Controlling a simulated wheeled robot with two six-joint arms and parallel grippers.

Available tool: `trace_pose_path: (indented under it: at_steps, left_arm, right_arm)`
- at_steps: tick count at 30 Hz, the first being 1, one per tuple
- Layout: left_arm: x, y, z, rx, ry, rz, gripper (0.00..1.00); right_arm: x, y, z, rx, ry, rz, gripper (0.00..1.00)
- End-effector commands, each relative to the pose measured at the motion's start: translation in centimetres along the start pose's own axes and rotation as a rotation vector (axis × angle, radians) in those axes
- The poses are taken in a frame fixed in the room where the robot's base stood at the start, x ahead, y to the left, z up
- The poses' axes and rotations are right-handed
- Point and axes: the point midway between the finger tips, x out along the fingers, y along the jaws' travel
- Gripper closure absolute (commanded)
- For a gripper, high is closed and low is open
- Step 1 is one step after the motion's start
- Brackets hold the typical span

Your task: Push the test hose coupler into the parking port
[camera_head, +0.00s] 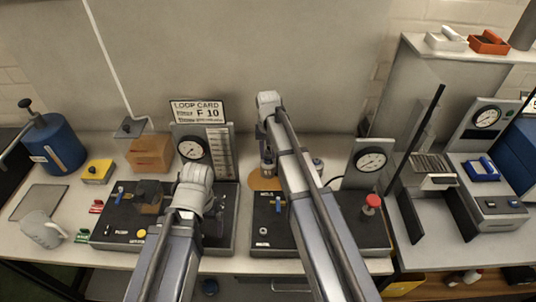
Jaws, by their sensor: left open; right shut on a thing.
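I cannot tell the test hose coupler or the parking port apart with certainty. My arms hide parts of both panels.
The right black panel (372,236) carries a red knob (372,201); a dial gauge (370,160) stands behind it. Another gauge (193,148) and the loop card (197,109) stand at the back. A brown box (150,153), blue canister (55,143) and clear jug (42,230) are left.

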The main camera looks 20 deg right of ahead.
Motion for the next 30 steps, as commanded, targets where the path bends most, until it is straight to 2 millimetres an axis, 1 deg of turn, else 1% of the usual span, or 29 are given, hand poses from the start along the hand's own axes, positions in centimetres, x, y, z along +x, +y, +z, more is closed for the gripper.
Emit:
trace_pose_path:
  at_steps: [8,30]
  left_arm:
    - [-0.3,0.0,0.0,0.000,0.000,0.000,0.00]
    - [-3.2,-0.3,0.2,0.000,0.000,0.000,0.00]
  right_arm:
    - [-0.3,0.0,0.0,0.000,0.000,0.000,1.00]
    - [-3.2,0.0,0.0,0.000,0.000,0.000,1.00]
